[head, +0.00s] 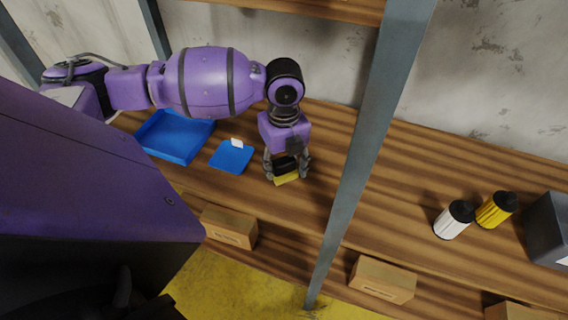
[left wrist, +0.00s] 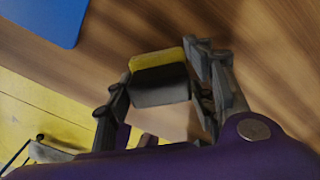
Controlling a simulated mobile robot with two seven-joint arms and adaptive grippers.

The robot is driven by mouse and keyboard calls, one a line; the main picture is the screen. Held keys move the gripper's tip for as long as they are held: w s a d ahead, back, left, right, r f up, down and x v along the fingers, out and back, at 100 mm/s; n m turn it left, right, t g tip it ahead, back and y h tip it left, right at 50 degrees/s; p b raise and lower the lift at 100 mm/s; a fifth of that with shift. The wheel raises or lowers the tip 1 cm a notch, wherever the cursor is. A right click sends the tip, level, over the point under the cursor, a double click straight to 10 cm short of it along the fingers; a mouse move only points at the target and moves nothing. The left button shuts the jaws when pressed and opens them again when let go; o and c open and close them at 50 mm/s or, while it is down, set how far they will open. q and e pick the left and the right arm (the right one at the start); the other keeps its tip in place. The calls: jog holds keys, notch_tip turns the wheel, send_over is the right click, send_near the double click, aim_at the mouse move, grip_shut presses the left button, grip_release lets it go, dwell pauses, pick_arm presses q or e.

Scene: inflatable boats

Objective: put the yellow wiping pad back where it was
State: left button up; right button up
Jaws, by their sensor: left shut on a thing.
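The yellow wiping pad (head: 287,178) has a black upper part and is between the fingers of my left gripper (head: 287,170), which is shut on it. In the head view the pad is at or just above the wooden shelf, right of a small blue tray; whether it touches the wood I cannot tell. In the left wrist view the pad (left wrist: 158,75) shows its yellow edge and dark body between the fingers of the gripper (left wrist: 160,95). My right gripper is in neither view.
A small blue tray (head: 231,160) with a white tag and a larger blue tray (head: 150,150) lie left on the shelf (head: 400,190). A grey post (head: 362,150) stands right of my gripper. White (head: 449,224) and yellow (head: 490,214) canisters stand further right. Cardboard boxes (head: 228,230) sit below.

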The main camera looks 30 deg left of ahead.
aim_at(284, 160)
pick_arm(q)
jog(key=shift+f, duration=0.1)
jog(key=o, duration=1)
notch_tip(284, 160, up, 12)
jog(key=shift+r, duration=0.15)
